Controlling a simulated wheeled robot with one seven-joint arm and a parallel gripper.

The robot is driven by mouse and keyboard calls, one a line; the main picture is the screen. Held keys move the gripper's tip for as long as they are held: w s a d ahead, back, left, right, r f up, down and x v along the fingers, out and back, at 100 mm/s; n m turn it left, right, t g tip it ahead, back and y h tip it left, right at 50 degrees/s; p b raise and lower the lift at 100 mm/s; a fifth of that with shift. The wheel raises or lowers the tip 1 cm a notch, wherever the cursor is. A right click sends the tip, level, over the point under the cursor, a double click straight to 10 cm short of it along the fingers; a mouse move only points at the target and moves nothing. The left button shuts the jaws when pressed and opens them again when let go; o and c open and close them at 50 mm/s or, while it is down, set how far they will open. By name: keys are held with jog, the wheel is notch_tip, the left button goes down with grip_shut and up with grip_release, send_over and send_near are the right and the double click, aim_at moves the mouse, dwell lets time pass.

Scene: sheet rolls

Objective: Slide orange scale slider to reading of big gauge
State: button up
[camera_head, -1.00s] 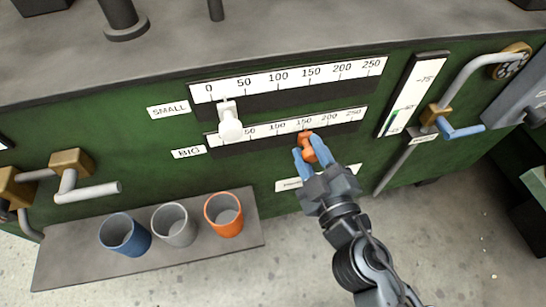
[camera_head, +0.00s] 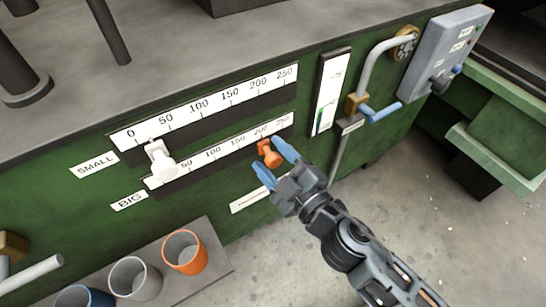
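The orange slider (camera_head: 268,153) sits on the lower scale (camera_head: 215,152), labelled BIG, close below its 200 mark. My gripper (camera_head: 273,162) has its two blue fingertips spread apart at the slider, one at its right and one below left. The slider's knob shows between and just beyond the tips; I cannot tell whether either finger touches it. The big gauge cannot be surely picked out. A vertical white gauge (camera_head: 330,85) with green in its lower part stands right of the scales, its reading too small to tell.
A white slider (camera_head: 160,160) sits near the low end of the upper scale (camera_head: 205,103), labelled SMALL. A pipe with a blue-handled valve (camera_head: 378,111) and a grey control box (camera_head: 445,50) are at right. An orange cup (camera_head: 185,253) and a grey cup (camera_head: 135,281) stand on a shelf below.

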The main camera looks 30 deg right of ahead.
aim_at(277, 164)
jog(key=s+b, duration=0.1)
jog(key=s, duration=0.2)
jog(key=s+b, duration=0.1)
jog(key=s, duration=0.2)
jog(key=shift+s+d+f, duration=0.15)
jog(key=shift+s, duration=0.75)
jog(key=s+r+m+g, duration=0.35)
jog(key=s+m, duration=0.55)
jog(key=s, duration=1.3)
notch_tip(277, 164, up, 30)
jog(key=d+p, duration=0.1)
jog(key=p, duration=2.8)
jog(key=shift+h, duration=0.3)
jog(key=shift+s+f, duration=0.1)
